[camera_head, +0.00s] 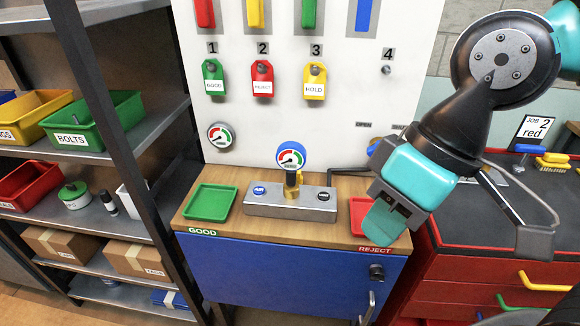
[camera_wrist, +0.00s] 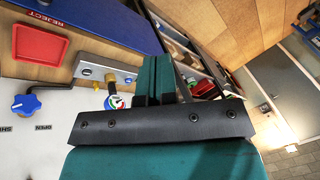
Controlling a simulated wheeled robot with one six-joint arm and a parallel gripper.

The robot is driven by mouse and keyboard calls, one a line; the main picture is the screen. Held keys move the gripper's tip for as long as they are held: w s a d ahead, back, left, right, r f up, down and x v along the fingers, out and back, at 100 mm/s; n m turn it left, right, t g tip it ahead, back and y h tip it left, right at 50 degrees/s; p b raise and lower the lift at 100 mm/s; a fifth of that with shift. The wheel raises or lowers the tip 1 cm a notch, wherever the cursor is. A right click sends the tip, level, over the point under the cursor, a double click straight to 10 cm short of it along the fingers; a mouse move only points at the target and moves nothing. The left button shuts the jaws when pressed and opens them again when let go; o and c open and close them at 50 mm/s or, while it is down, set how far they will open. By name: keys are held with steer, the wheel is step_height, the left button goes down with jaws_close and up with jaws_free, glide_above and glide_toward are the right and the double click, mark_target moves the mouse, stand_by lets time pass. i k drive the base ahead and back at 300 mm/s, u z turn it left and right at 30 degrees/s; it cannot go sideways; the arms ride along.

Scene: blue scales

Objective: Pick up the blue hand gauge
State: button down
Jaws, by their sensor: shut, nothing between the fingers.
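The blue-rimmed hand gauge (camera_head: 291,156) stands upright on a brass fitting on top of the grey metal block (camera_head: 262,207), near the middle of the bench. In the wrist view the gauge (camera_wrist: 114,102) is small and partly hidden behind my gripper's dark bracket. My gripper (camera_head: 379,226) is shut and empty, to the right of the gauge and lower in the picture, in front of the red tray. Its closed fingers (camera_wrist: 153,80) also show in the wrist view, apart from the gauge.
The green tray (camera_head: 210,203) sits left of the block, and the red tray (camera_head: 358,213) right of it. A grey-rimmed gauge (camera_head: 220,136) is on the white panel (camera_head: 245,110). A blue valve knob (camera_wrist: 27,103) is on the panel. Shelves with bins stand left.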

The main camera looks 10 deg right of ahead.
mark_target(291, 156)
steer(key=k, duration=0.6)
steer(key=u, duration=0.6)
steer(key=i, duration=0.95)
steer(key=z, duration=0.05)
